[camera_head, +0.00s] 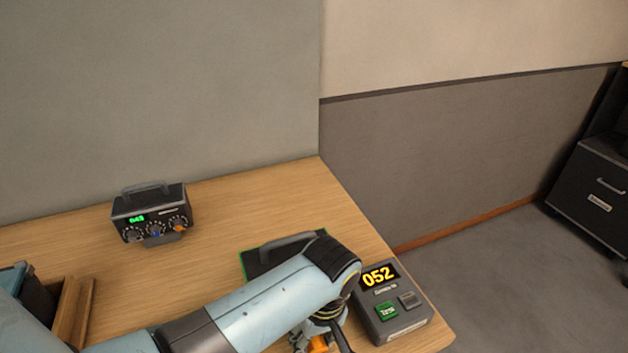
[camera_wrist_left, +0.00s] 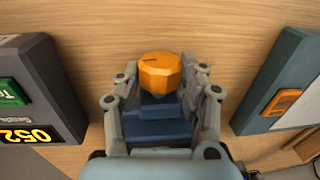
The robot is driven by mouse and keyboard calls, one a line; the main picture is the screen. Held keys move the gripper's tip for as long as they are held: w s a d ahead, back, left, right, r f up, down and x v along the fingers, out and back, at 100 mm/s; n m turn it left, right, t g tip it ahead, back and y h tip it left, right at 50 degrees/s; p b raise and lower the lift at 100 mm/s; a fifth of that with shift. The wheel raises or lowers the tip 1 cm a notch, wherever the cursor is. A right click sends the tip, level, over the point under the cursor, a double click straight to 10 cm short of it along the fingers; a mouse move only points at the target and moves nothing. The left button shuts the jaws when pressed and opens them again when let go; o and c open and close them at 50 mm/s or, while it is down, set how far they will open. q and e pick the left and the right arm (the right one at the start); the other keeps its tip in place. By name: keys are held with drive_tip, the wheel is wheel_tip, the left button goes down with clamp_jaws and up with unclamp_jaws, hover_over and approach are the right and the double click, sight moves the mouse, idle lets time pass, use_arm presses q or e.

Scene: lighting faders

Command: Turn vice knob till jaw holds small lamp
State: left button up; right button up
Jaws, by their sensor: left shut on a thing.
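My left arm reaches in from the left in the head view, and its gripper (camera_head: 316,340) points down at the near edge of the picture. In the left wrist view the gripper (camera_wrist_left: 160,90) is shut on an orange faceted knob (camera_wrist_left: 160,70) with a dark mark on its top. The knob sits between the two fingertips. A bit of orange (camera_head: 319,345) shows between the fingers in the head view. Blue stepped parts show below the knob in the wrist view; I cannot tell whether they belong to the vice. The vice jaw and small lamp cannot be made out. My right gripper is out of view.
A grey box (camera_head: 412,325) reading 052 stands close right of the gripper, near the table's right edge. A dark handled case (camera_head: 262,262) lies behind my arm. A black unit with dials (camera_head: 150,203) stands at the back left, and a wooden holder (camera_head: 84,305) at left.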

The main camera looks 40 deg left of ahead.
use_arm(q)
drive_tip(key=g+y, duration=0.1)
drive_tip(key=g, duration=0.2)
drive_tip(key=shift+w+d, duration=0.1)
drive_tip(key=shift+w, duration=0.1)
drive_tip(key=o, duration=1.2)
drive_tip(key=v, duration=1.2)
drive_tip(key=shift+w+d+f, duration=0.15)
drive_tip(key=shift+d, duration=0.1)
